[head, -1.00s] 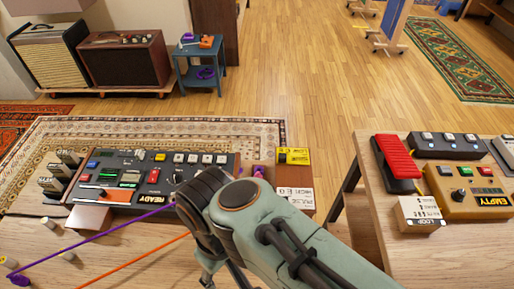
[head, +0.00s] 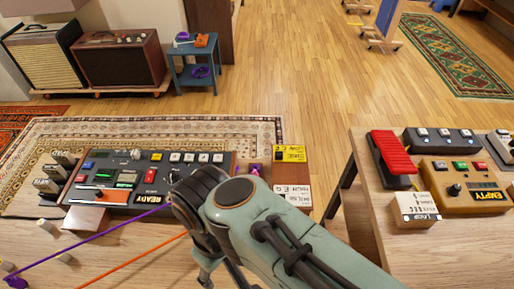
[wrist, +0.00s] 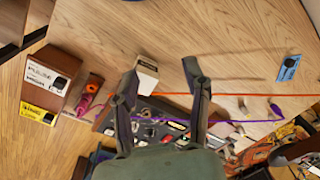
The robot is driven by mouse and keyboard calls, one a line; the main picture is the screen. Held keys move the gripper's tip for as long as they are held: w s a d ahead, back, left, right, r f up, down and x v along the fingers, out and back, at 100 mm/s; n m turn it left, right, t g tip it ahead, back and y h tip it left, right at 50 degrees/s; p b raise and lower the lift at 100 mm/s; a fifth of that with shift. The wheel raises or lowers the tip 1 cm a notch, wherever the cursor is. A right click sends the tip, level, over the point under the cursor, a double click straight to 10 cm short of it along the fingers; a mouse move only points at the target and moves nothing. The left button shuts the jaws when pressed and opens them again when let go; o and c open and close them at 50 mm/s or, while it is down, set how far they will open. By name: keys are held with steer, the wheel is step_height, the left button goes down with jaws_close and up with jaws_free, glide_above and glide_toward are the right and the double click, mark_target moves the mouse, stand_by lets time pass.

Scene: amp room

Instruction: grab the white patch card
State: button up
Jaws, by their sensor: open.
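A white card with black lettering (wrist: 45,75) lies on a brown wooden block at the left of the wrist view. In the head view white labelled card faces (head: 293,192) show on the block at the console's right end, partly close behind my arm. My gripper (wrist: 160,78) is open and empty above the table, to the right of that card in the wrist view. A small white-topped block (wrist: 147,65) shows between the fingers, near the left one; I cannot tell its height relative to them.
A yellow card (head: 289,153) lies on the same wooden block. The console (head: 130,195) is beside it, with purple and orange cables running across the table. A blue card (wrist: 288,68) lies apart. The right table holds a red pedal (head: 392,152) and a yellow box (head: 450,200).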

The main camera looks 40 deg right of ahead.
steer(key=shift+o, duration=0.3)
steer(key=w+d+m+t+h, duration=0.2)
steer(key=w+d+m+t, duration=0.15)
steer(key=w+d, duration=0.75)
steer(key=m+g+y, duration=0.1)
steer(key=m+g, duration=0.2)
steer(key=m, duration=0.4)
glide_above(281, 196)
steer(key=shift+n, duration=0.25)
steer(key=f, duration=0.9)
steer(key=shift+a, duration=0.3)
steer(key=shift+s+d+f, duration=0.1)
steer(key=shift+d+f, duration=0.05)
steer(key=shift+f, duration=0.05)
step_height(281, 196, down, 6)
steer(key=shift+f, duration=0.1)
jaws_close()
